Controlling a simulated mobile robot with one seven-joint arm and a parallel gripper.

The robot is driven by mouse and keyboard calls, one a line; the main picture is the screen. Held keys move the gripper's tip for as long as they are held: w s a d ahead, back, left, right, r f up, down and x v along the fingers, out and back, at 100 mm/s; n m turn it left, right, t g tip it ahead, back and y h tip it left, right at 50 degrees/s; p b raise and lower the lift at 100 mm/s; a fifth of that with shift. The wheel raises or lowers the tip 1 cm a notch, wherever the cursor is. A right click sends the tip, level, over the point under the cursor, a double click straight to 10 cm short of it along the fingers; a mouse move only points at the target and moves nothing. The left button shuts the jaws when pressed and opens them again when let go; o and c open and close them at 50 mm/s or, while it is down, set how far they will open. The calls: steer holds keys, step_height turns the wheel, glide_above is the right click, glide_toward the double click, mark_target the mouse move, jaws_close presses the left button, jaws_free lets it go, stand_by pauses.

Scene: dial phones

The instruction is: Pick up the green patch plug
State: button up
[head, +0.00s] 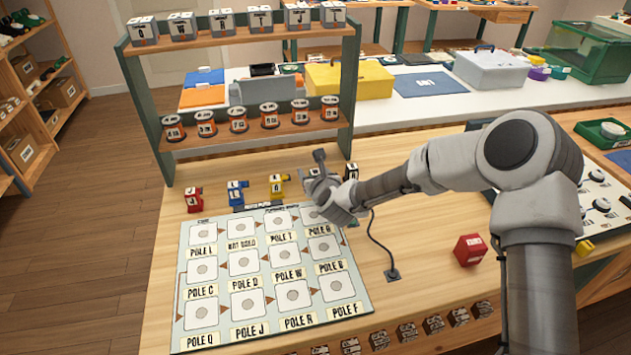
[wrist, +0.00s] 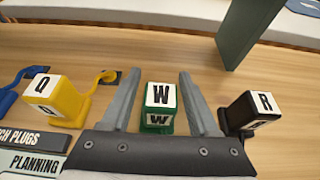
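The green patch plug (wrist: 160,110) has white faces marked W. In the wrist view it stands on the wooden bench between the two fingers of my gripper (wrist: 159,77). The fingers are apart, one on each side, with a visible gap to the plug on both sides. In the head view my gripper (head: 322,180) is low over the back edge of the planning board and hides most of the green plug.
A yellow plug (wrist: 55,101) marked Q stands to the left and a black plug (wrist: 252,112) marked R close to the right finger. Blue (head: 237,193) and red (head: 194,200) plugs stand farther left. The planning board (head: 270,275) lies in front. A shelf rack (head: 240,135) with jars and boxes stands behind.

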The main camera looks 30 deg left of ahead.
jaws_close()
steer(key=shift+r, duration=0.1)
